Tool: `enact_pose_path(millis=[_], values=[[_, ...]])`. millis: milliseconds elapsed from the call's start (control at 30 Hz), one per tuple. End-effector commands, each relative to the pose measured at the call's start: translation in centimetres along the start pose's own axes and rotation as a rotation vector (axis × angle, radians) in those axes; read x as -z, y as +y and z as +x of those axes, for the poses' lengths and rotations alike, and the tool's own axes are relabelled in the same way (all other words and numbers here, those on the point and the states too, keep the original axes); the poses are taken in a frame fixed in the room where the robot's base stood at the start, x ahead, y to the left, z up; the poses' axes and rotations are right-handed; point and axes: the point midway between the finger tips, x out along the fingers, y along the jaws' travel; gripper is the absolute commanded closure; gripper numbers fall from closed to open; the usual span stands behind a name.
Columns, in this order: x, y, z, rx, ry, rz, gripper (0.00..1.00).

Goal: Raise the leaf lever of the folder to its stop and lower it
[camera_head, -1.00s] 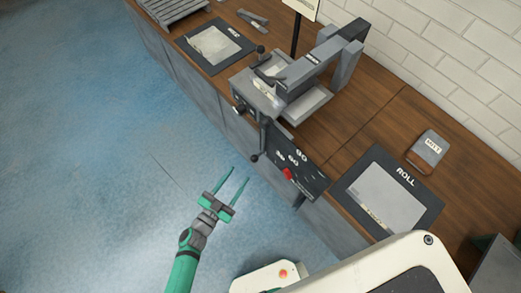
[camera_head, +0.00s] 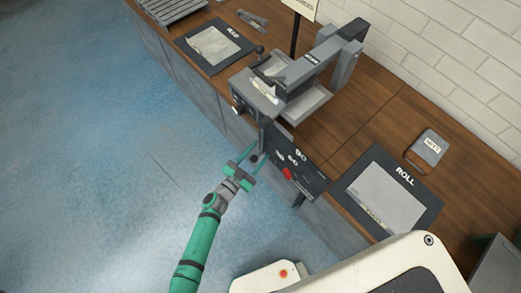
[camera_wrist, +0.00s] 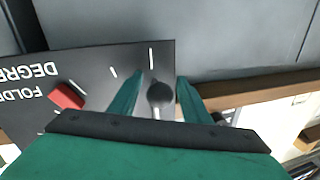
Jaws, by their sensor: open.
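The folder (camera_head: 268,92) is a grey machine on the wooden bench in the head view. Its leaf lever is a dark rod hanging at the front, ending in a round dark knob (camera_head: 254,158). In the wrist view the knob (camera_wrist: 160,95) sits between the two green fingers. My gripper (camera_head: 254,153) is open around the knob, with a gap visible on each side. A black degree plate (camera_head: 305,172) with white marks and a red pointer (camera_head: 287,173) is just right of the lever; the pointer (camera_wrist: 66,96) also shows in the wrist view.
A dark mat marked ROLL (camera_head: 425,208) lies on the bench at right, with a grey block (camera_head: 427,146) behind it. Another dark mat (camera_head: 190,45) lies at left. The blue floor in front of the bench is clear.

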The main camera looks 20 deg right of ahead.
Motion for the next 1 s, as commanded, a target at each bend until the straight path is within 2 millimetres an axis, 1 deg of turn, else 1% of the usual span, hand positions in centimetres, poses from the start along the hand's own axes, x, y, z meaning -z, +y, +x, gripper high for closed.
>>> enact_pose_path(millis=[33, 133, 433, 467, 500, 567, 600, 633, 833, 1000], values=[[0.01, 0.07, 0.47, -0.001, 0.001, 0.0, 0.56], [0.01, 0.07, 0.94, -0.001, 0.0, 0.0, 0.56], [0.0, 0.03, 1.09, 0.0, 0.0, 0.0, 0.56], [0.0, 0.03, 1.09, 0.0, 0.0, 0.0, 0.61], [0.0, 0.03, 1.09, 0.0, 0.0, 0.0, 0.71], [0.0, 0.03, 1.08, 0.0, 0.0, 0.0, 0.85], [0.0, 0.02, 1.07, 0.0, 0.0, 0.0, 0.95], [0.0, 0.01, 1.07, 0.0, 0.0, 0.0, 1.0], [0.01, 0.03, 0.94, 0.002, -0.002, -0.005, 1.0], [-0.02, 0.05, 0.28, 0.015, -0.012, -0.039, 1.0]])
